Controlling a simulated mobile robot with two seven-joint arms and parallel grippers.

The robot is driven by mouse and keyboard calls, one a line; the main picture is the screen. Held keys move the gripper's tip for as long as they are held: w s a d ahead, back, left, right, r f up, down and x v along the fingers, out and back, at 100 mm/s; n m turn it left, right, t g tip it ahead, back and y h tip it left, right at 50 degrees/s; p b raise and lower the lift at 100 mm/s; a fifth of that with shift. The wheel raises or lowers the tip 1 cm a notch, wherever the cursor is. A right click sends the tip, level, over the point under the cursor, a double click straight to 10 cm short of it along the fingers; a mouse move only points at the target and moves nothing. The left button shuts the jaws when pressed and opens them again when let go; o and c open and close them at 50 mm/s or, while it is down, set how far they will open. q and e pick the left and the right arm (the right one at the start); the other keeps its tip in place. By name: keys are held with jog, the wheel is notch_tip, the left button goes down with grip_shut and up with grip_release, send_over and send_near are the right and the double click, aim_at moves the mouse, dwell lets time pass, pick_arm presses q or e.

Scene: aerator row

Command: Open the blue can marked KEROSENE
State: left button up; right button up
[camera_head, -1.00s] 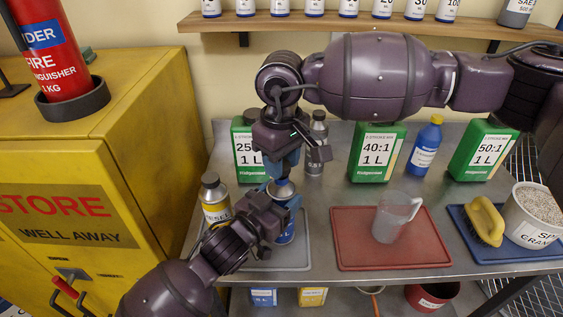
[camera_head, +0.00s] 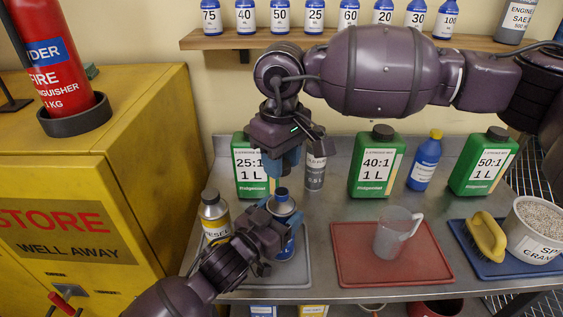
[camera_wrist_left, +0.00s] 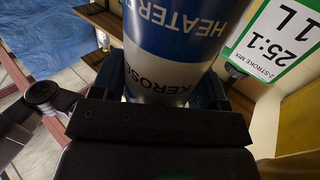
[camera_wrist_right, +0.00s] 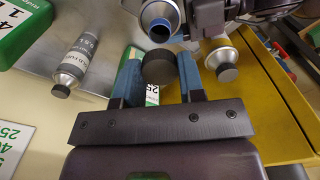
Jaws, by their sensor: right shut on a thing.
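The blue and white KEROSENE can (camera_head: 284,212) stands upright at the left of the bench. Its label shows upside down in the left wrist view (camera_wrist_left: 175,45). My left gripper (camera_head: 268,232) is shut around its body, one finger on each side. The neck (camera_wrist_right: 160,29) is uncovered, with a blue rim and a dark mouth. My right gripper (camera_wrist_right: 160,80) is shut on a round dark cap (camera_wrist_right: 159,69), held apart from the can above its neck. In the head view the right gripper's fingers (camera_head: 285,163) hide the cap.
A yellow-labelled can (camera_head: 214,214) with a dark cap stands close left. A grey bottle (camera_head: 315,172) and a green 25:1 can (camera_head: 250,170) stand behind. A red mat (camera_head: 350,268) with a clear jug (camera_head: 392,235) lies right. The yellow cabinet (camera_head: 150,150) borders the left.

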pick_arm(q)
jog(key=o, duration=0.4)
jog(key=v, duration=1.2)
